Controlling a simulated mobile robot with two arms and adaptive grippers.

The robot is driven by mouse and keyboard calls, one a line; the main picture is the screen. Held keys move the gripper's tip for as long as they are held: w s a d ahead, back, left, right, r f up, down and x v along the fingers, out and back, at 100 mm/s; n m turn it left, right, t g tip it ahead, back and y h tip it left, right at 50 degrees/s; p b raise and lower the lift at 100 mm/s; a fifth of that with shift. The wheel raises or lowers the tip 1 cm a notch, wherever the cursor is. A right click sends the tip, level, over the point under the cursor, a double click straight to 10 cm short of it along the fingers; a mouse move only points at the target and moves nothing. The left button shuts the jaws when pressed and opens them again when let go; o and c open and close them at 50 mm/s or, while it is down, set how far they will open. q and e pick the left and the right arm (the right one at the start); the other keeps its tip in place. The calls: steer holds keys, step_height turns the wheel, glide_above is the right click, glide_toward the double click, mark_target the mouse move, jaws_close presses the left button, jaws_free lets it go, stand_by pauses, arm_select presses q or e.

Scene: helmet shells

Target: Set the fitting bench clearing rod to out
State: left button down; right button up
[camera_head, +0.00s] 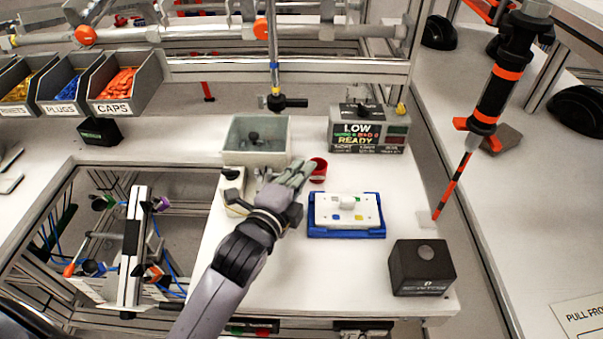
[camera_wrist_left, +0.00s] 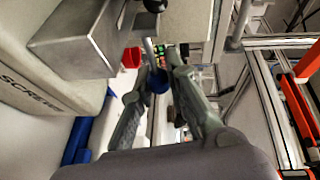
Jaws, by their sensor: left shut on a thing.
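A thin grey rod (camera_wrist_left: 149,50) with a dark blue ball knob (camera_wrist_left: 158,82) shows in the left wrist view; it appears to be the clearing rod. My left gripper (camera_wrist_left: 157,76) has its fingers on either side of the knob and is shut on it. In the head view my left gripper (camera_head: 292,173) is over the bench, just right of the small white screw feeder (camera_head: 232,190). My fingers hide the rod there, so how far it is drawn out cannot be told. My right gripper is not in view.
A grey bin (camera_head: 228,146) stands behind the gripper, with a red cup (camera_head: 318,170) close to its right. A blue tray (camera_head: 346,233) and a black box (camera_head: 422,268) stand nearer. A display (camera_head: 367,146) reads LOW and READY. A striped driver (camera_head: 492,95) hangs right.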

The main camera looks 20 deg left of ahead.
arm_select(q)
steer(key=shift+f, duration=0.1)
steer(key=shift+w+d+p, duration=0.15)
steer(key=shift+d+p, duration=0.2)
steer(key=shift+d, duration=0.25)
steer(key=shift+w+d+p, duration=0.15)
steer(key=shift+d+p, duration=0.15)
steer(key=shift+d, duration=0.3)
steer(key=shift+w+d, duration=0.1)
steer(key=shift+d, duration=0.15)
steer(key=c, duration=1.6)
jaws_free()
steer(key=shift+a, duration=0.1)
steer(key=shift+o, duration=0.2)
steer(key=shift+s, duration=0.2)
steer(key=s+a+r, duration=0.1)
steer(key=s, duration=1)
steer(key=shift+s+a+r, duration=0.2)
steer(key=shift+r, duration=0.05)
steer(key=shift+r, duration=0.1)
